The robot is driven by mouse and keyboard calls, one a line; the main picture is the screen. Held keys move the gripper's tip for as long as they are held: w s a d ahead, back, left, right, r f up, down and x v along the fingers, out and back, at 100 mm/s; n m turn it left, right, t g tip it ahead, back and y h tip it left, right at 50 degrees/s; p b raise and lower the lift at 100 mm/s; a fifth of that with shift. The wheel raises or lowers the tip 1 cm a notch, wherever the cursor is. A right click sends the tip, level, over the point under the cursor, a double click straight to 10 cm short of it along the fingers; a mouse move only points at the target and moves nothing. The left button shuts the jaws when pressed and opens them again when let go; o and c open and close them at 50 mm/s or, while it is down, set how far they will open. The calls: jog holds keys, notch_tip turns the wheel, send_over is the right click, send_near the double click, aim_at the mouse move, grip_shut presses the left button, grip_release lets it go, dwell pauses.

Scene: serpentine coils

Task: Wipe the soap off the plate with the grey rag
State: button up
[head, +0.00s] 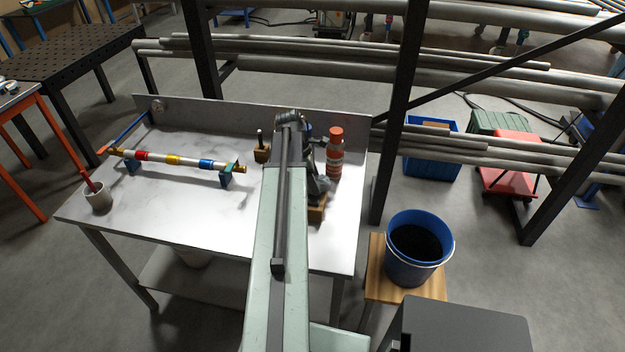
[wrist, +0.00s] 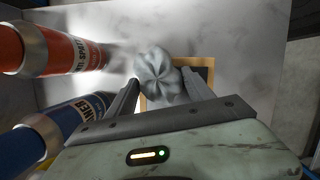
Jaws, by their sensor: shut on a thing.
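In the wrist view my gripper (wrist: 161,84) is shut on a bunched, folded grey rag (wrist: 160,72). In the head view a wooden corner (head: 317,214) shows beside my arm, which hides most of that spot. I cannot make out the plate for certain, nor any soap. Whether the rag touches the surface below is unclear.
On the table (head: 190,220) are a striped pipe on supports (head: 175,160) and a cup (head: 98,198). A blue bucket (head: 393,262) stands at the right.

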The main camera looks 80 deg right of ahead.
jog(key=shift+w+a+r, duration=0.1)
jog(key=shift+w, duration=1.7)
jog(key=shift+w, duration=0.1)
jog(key=shift+w+a, duration=0.1)
jog(key=shift+w, duration=0.7)
jog(key=shift+w, duration=0.1)
jog(key=shift+w, duration=1.6)
jog(key=shift+a, duration=0.1)
